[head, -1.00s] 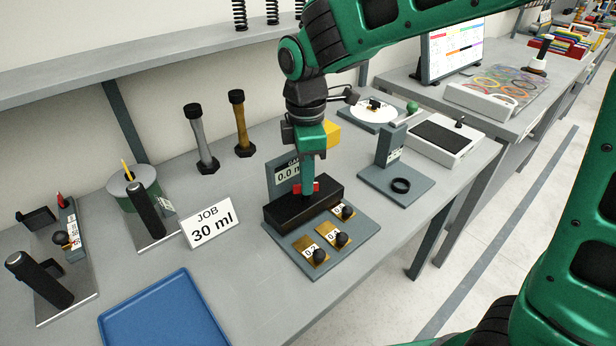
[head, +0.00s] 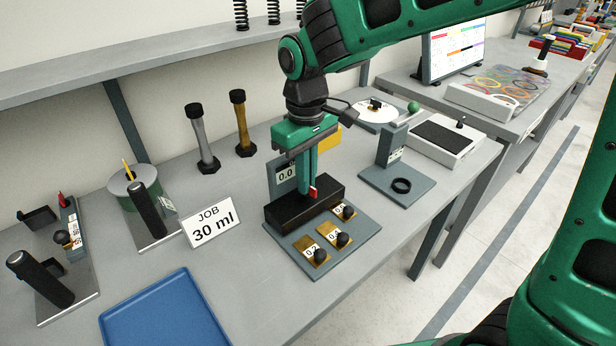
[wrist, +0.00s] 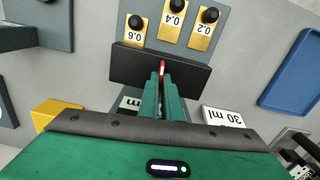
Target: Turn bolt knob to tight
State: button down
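A red bar-shaped knob (head: 313,193), which looks like the bolt knob, sits on top of a long black block (head: 305,209). The block rests on a grey base plate (head: 352,246) with a display behind it. My gripper (head: 306,190) points straight down at the knob, its fingers close together around it. One red end sticks out past the fingers. In the wrist view the red knob (wrist: 162,68) shows between and just beyond the fingertips (wrist: 162,85), above the black block (wrist: 160,72). The fingers hide the rest of the knob.
Three black-knobbed brass plates (head: 342,238) stand in front of the block. A "JOB 30 ml" card (head: 212,222) and blue tray (head: 165,312) lie left. A grey stand with a black ring (head: 401,185) is at right. Two upright bolt-like pieces (head: 241,120) stand behind.

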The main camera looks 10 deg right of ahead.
jog(key=m, duration=0.3)
jog(key=shift+w+d+r+m, duration=0.1)
jog(key=shift+w+m, duration=0.2)
jog(key=shift+m, duration=1.8)
jog(key=shift+s, duration=0.1)
jog(key=c, duration=2)
grip_release()
jog(key=shift+r, duration=0.1)
notch_tip(320, 180, up, 10)
jog(key=shift+r, duration=0.15)
